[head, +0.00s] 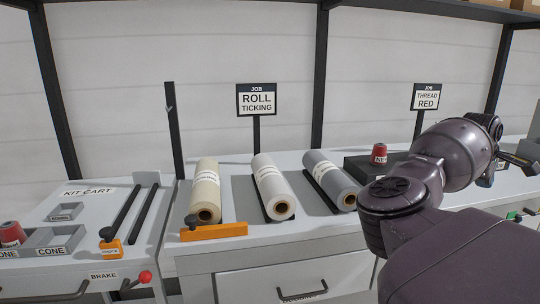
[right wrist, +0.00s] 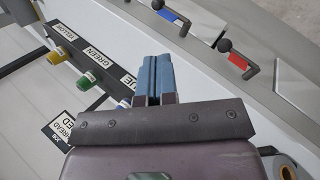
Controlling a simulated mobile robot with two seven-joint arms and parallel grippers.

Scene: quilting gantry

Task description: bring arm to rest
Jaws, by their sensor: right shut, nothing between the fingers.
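My right arm (head: 425,190) reaches in from the lower right of the head view, over the right part of the counter. My left arm and left gripper are in neither view.
Three fabric rolls (head: 272,186) lie on the counter (head: 240,235). A red cone (head: 379,153) stands on a dark box. The kit cart (head: 90,205) is at left. Green (right wrist: 84,82) and yellow (right wrist: 55,55) spools and red (right wrist: 238,61) and blue (right wrist: 168,14) latches lie near the gripper.

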